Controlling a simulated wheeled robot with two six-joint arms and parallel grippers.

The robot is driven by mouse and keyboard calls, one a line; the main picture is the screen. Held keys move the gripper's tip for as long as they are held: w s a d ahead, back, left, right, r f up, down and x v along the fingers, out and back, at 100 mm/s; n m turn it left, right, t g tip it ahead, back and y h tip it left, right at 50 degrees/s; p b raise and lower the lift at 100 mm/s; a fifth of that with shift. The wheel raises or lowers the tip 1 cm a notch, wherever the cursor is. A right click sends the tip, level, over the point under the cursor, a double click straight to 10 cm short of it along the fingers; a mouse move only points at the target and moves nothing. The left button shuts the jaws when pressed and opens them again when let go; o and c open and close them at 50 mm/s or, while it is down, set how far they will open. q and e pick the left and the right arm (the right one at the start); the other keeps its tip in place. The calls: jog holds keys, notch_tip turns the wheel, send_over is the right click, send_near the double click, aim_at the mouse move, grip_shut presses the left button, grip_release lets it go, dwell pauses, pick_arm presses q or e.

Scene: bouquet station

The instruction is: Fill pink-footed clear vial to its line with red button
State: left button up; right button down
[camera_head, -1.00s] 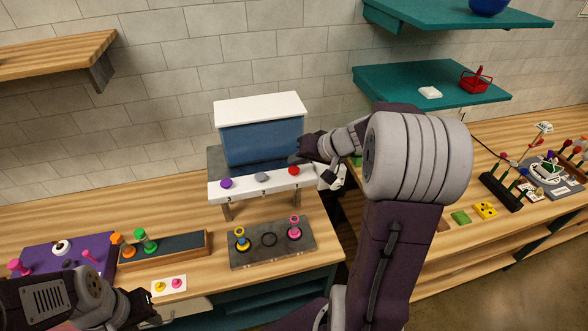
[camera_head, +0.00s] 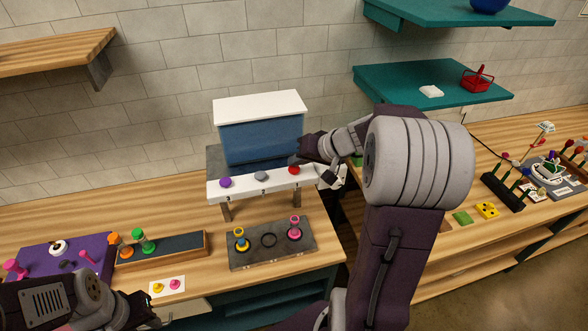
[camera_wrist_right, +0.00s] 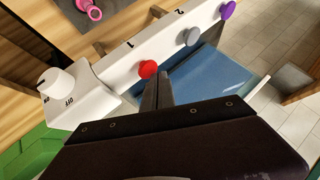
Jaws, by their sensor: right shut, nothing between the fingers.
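The pink-footed vial (camera_head: 294,229) stands on the right side of a dark plate (camera_head: 262,257) in front of the dispenser; its clear wall and line are too small to make out. In the right wrist view, its pink rings (camera_wrist_right: 90,9) show at the top left. The red button (camera_head: 293,170) is the rightmost on the dispenser's white front bar. My right gripper (camera_head: 297,160) is shut and empty, right by the red button. In the wrist view, its fingertips (camera_wrist_right: 158,90) are beside the red button (camera_wrist_right: 147,69); contact cannot be told. My left gripper (camera_head: 148,308) is low at left, its jaws unclear.
Purple (camera_head: 225,183) and grey (camera_head: 261,176) buttons sit left of the red one. A tray (camera_head: 185,247) holds orange and green vials. A card (camera_head: 168,286) with yellow and pink marks lies in front. A white knob (camera_wrist_right: 56,82) is at the bar's end.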

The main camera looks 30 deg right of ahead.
aim_at(297, 170)
jog(key=shift+f+b, duration=0.65)
jog(key=shift+b, duration=0.15)
dwell(0.6)
jog(key=shift+r, duration=0.15)
jog(key=shift+r+p, duration=0.65)
jog(key=shift+r, duration=0.25)
notch_tip(297, 170, up, 5)
jog(key=p, duration=0.3)
jog(key=shift+f, duration=0.1)
dwell(2.7)
notch_tip(297, 170, up, 4)
jog(key=shift+r+p, duration=0.1)
jog(key=shift+p, duration=0.85)
